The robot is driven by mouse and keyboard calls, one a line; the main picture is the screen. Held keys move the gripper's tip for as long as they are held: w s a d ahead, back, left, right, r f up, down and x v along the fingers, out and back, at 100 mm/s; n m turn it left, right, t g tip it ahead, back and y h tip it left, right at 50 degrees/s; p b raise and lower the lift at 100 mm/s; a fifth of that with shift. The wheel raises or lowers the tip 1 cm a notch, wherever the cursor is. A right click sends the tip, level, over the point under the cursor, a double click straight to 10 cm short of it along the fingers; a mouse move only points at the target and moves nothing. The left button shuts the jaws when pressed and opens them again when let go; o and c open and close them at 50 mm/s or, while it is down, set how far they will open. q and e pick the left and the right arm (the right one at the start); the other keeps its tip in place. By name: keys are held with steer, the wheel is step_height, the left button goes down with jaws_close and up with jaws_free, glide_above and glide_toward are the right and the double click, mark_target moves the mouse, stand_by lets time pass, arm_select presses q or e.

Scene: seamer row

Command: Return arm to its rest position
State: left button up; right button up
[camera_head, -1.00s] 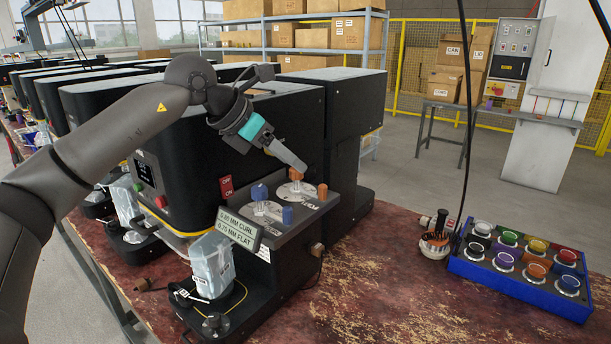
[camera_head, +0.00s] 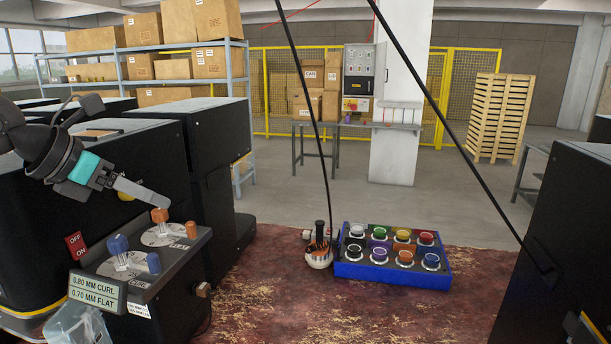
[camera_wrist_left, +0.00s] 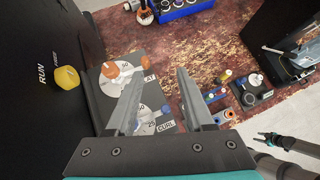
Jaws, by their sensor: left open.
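My left gripper (camera_head: 160,202) hangs at the left of the head view, just above the control box (camera_head: 185,262) on the seamer. In the left wrist view its two fingers (camera_wrist_left: 160,85) are apart with nothing between them. Below them are an orange knob (camera_wrist_left: 110,70) and a blue knob (camera_wrist_left: 143,113) on white dials. The orange knob (camera_head: 159,216) and blue knob (camera_head: 118,246) also show in the head view. The gripper appears clear of the orange knob. In the left wrist view, grey arm parts with a small forked end (camera_wrist_left: 268,138), seemingly my right gripper, show at lower right.
The black seamer housing (camera_head: 135,160) stands close by the left arm. Another black machine (camera_head: 565,240) stands at right.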

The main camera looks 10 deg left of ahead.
arm_select(q)
steer(key=d+r+n+t+h, duration=0.25)
steer(key=d+n+h, duration=0.25)
steer(key=d+h, duration=1.15)
steer(key=s+a+f+n+t+y, duration=0.2)
steer(key=s+a+f+n+y, duration=0.1)
steer(key=f+n+y, duration=1.05)
steer(key=s+a+f+n+t+y, duration=0.25)
steer(key=f+n+y, duration=0.7)
steer(key=n, duration=0.65)
steer(key=s+d+f+n+g+h, duration=0.1)
steer(key=s+d+f+n+g, duration=0.1)
steer(key=s+f+g, duration=0.7)
steer(key=s+d+f+n+g+h, duration=0.1)
steer(key=s+f+n+g, duration=0.2)
steer(key=s+f, duration=0.65)
steer(key=s+f+g+b, duration=0.1)
steer(key=s+f+b, duration=0.15)
steer(key=f, duration=0.95)
steer(key=s+f+b, duration=0.1)
steer(key=s+f, duration=0.2)
steer(key=f, duration=0.9)
steer(key=s+a+f+g+b, duration=0.1)
steer(key=s+a+f+b, duration=0.1)
steer(key=s+f, duration=1.2)
step_height(320, 180, down, 3)
steer(key=shift+s+a+r+m+b, duration=0.2)
steer(key=shift+s+a+m+b, duration=0.15)
steer(key=shift+b, duration=0.55)
